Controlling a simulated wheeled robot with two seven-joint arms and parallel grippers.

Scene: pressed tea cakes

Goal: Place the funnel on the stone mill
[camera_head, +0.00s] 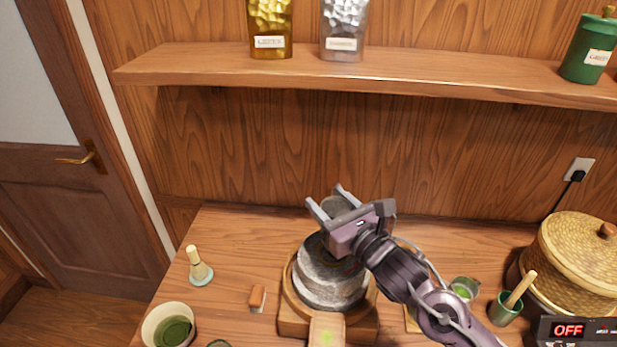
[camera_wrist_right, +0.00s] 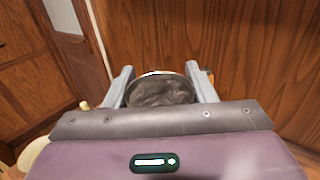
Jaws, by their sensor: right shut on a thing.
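The stone mill (camera_head: 325,285), grey and round, stands on a wooden base (camera_head: 292,325) on the table in the head view. My right gripper (camera_head: 328,199) is above the mill's top and shut on the funnel (camera_head: 337,208), a grey round piece. In the right wrist view the funnel (camera_wrist_right: 160,90) sits between the two fingers, with its round rim and dark grey inside showing. The gripper and arm hide part of the mill's top, and I cannot tell whether the funnel touches it. My left gripper is not in view.
A green cup (camera_head: 505,308) and a lidded basket (camera_head: 575,255) stand right. A shelf (camera_head: 200,62) with jars runs above.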

